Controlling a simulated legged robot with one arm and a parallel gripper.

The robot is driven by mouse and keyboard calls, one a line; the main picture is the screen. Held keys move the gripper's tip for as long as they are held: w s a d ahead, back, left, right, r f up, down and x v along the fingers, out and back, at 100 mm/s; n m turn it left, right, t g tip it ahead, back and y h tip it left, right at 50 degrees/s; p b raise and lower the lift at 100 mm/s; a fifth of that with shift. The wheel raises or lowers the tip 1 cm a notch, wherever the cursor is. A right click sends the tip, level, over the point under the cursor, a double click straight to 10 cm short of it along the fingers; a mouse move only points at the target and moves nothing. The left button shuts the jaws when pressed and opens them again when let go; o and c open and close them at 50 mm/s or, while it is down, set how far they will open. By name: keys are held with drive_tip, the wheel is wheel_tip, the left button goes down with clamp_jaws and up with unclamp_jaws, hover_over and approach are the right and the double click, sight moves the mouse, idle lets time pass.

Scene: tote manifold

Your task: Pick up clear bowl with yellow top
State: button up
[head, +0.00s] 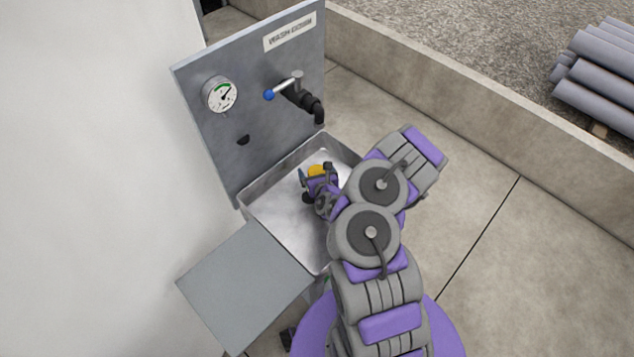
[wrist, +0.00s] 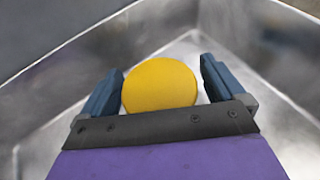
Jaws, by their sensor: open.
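The bowl's round yellow top (wrist: 160,85) shows in the wrist view between the two blue fingers of my gripper (wrist: 160,82). A small pale part of the bowl shows beside the yellow; the rest is hidden by the top and my gripper. In the head view the yellow top (head: 318,170) shows inside the metal sink, just beyond my gripper (head: 318,177). My gripper is open, with a finger on each side of the yellow top. I cannot tell whether the fingers touch it.
The metal sink (head: 270,205) has raised walls close around my gripper. Behind it stands a grey panel (head: 215,140) with a gauge (head: 220,95), a blue-tipped valve handle (head: 284,88) and a black spout (head: 318,110). A flat grey plate (head: 245,285) adjoins the sink's front left.

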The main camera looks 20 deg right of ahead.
drive_tip(key=shift+w, duration=0.15)
drive_tip(key=c, duration=1.2)
drive_tip(key=shift+r, duration=0.1)
